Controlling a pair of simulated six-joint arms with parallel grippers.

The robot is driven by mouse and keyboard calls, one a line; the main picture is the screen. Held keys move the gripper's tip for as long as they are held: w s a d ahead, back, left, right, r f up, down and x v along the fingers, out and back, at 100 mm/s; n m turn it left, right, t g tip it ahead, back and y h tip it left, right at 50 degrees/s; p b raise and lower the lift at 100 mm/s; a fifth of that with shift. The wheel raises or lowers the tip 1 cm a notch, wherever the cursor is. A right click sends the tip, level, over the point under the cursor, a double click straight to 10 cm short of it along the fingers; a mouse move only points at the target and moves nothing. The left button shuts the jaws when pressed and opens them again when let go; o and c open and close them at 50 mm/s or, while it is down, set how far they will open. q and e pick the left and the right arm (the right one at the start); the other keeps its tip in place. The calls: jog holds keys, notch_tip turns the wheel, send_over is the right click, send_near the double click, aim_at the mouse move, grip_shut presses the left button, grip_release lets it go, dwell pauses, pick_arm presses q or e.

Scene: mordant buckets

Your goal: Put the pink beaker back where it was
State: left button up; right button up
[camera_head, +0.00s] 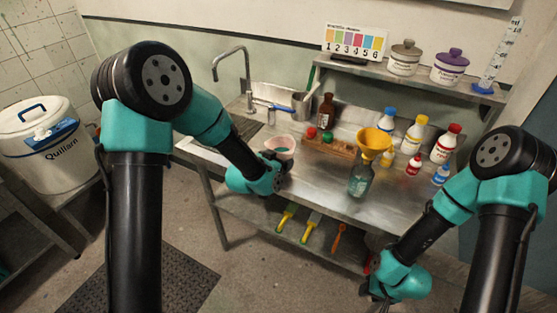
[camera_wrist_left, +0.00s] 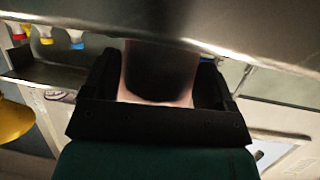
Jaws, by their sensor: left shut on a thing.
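A wooden rack (camera_head: 331,146), a brown bottle (camera_head: 326,111) and several capped bottles stand behind. The tap (camera_head: 244,75) and sink are at the left. Bare counter lies right of the beaker.

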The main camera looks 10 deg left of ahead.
pick_arm(q)
jog(key=shift+f, duration=0.1)
jog(key=o, duration=1)
jog(key=shift+o, duration=0.2)
jog(key=shift+s+a+r, duration=0.1)
jog(key=shift+s+r, duration=0.05)
jog(key=shift+r, duration=0.05)
jog(key=v, duration=1.1)
jog(key=shift+s, duration=0.25)
jog(key=shift+a, duration=0.15)
